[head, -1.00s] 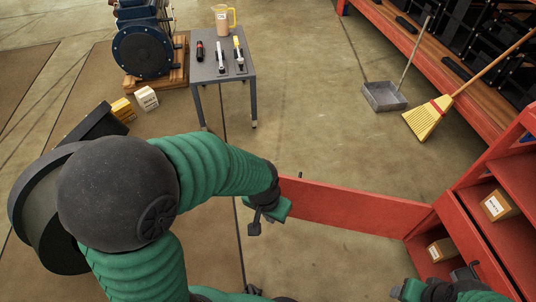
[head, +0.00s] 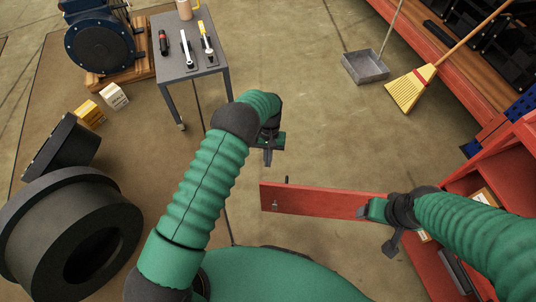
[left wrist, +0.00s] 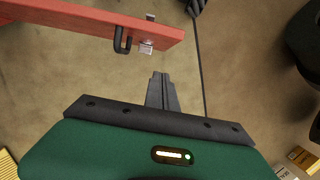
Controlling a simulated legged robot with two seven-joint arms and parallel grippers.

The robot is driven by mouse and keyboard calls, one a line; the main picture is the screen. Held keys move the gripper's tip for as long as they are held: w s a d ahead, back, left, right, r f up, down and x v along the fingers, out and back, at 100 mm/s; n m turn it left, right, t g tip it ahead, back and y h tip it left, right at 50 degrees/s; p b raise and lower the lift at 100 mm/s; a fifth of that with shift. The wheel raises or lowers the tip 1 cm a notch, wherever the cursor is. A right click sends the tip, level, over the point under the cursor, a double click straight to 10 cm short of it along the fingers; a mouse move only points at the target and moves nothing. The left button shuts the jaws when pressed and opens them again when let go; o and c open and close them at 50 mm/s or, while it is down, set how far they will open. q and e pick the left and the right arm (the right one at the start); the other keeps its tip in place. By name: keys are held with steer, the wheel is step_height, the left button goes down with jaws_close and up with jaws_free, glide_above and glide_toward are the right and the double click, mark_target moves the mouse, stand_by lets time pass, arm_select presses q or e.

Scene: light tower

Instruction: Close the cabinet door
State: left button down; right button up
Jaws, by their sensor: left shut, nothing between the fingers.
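The red cabinet door (head: 315,202) stands swung open, sticking out to the left from the red cabinet (head: 450,190) at the right. In the left wrist view its free end (left wrist: 85,25) has a black handle (left wrist: 122,40) and a silver latch piece (left wrist: 146,47). My left gripper (head: 268,157) is shut and empty, just beyond the door's free end and apart from it; its closed fingers (left wrist: 162,90) show in the left wrist view. My right gripper (head: 390,244) is by the door's cabinet-side part, its arm hiding some of the cabinet. Contact with the door is unclear.
A grey table (head: 190,65) with tools stands at the upper left, beside a blue machine (head: 100,45). Black round parts (head: 75,235) lie at the left. A broom (head: 410,90) and dustpan (head: 366,67) are at the upper right. The floor between is clear.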

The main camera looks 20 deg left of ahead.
arm_select(q)
steer(key=s+f, duration=0.1)
steer(key=s+f+b, duration=0.1)
steer(key=s, duration=0.1)
steer(key=s+f, duration=0.1)
steer(key=shift+s+d, duration=0.3)
steer(key=shift+s, duration=0.1)
steer(key=shift+a, duration=0.1)
